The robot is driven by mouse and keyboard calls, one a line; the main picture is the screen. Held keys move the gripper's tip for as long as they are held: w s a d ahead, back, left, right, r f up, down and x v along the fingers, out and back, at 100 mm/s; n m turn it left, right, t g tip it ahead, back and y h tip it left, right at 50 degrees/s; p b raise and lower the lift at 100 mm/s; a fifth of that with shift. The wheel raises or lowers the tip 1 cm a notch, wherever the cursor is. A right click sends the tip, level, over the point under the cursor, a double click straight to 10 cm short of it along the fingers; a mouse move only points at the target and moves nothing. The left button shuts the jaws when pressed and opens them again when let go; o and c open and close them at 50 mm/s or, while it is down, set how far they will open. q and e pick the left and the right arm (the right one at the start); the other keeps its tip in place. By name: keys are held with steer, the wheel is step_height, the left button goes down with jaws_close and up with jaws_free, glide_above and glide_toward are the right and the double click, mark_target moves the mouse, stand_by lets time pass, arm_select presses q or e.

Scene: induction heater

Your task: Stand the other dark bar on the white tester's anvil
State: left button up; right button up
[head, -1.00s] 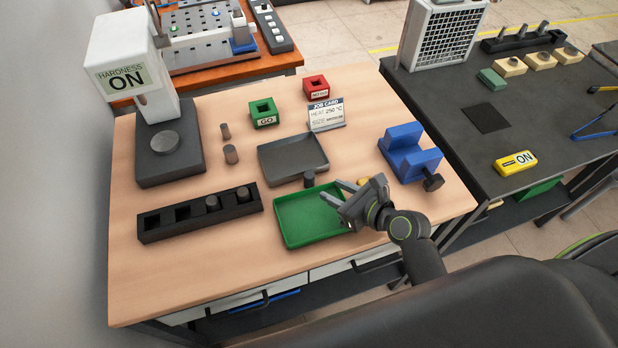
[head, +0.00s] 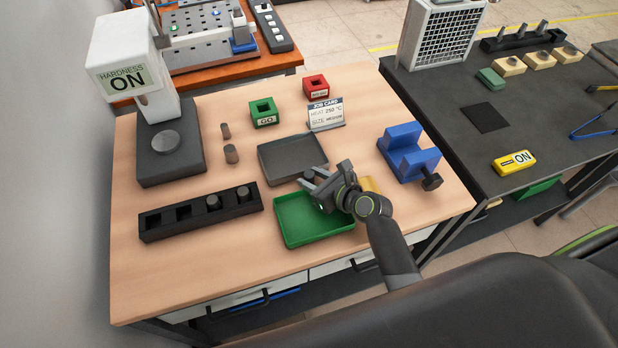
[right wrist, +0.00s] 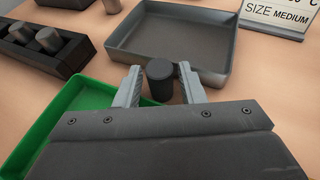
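The white tester (head: 125,48), its screen reading HARDNESS ON, stands at the left; its round grey anvil (head: 165,142) is bare. A dark bar (right wrist: 160,82) stands upright between the grey and green trays. My right gripper (head: 318,180) is open, with one finger on each side of this bar; narrow gaps show in the right wrist view. In the head view the gripper mostly hides the bar. My left gripper is out of view.
The green tray (head: 285,238) is under my right gripper and the grey tray (head: 268,170) is behind it; both look empty. Two slim brownish bars (head: 231,154) stand near the tester. A green GO block (head: 263,112), job card (head: 325,115) and blue vise (head: 408,155) stand around.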

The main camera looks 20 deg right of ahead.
jaws_close()
